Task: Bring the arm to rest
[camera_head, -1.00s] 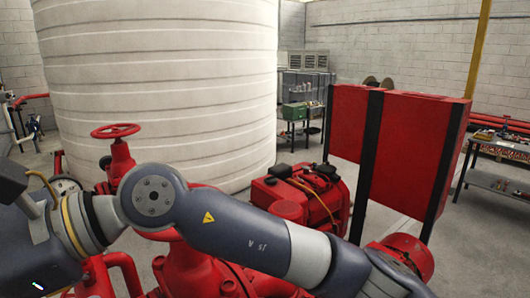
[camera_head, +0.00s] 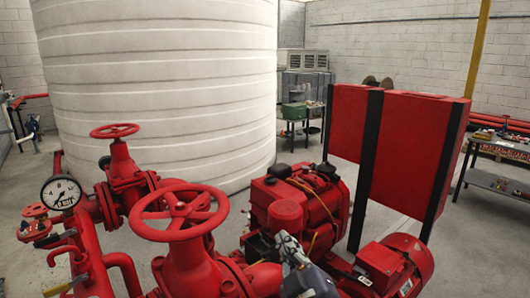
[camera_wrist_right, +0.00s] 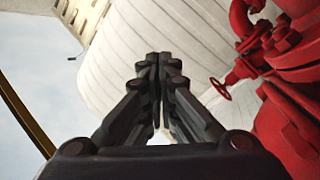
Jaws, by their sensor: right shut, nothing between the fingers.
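My right gripper (camera_head: 290,248) shows low in the head view, in front of the red pump machinery, with part of my right arm below it. In the right wrist view its two dark fingers (camera_wrist_right: 153,75) are together, with nothing between them. The fingers point towards the white ribbed tank (camera_wrist_right: 125,45). My left gripper is in neither view.
A red handwheel (camera_head: 180,212) on a valve stands left of the gripper, with a smaller handwheel (camera_head: 115,131) behind it. A pressure gauge (camera_head: 61,192) is at the left. A red engine (camera_head: 295,205), motor (camera_head: 400,265) and panel (camera_head: 405,150) stand right.

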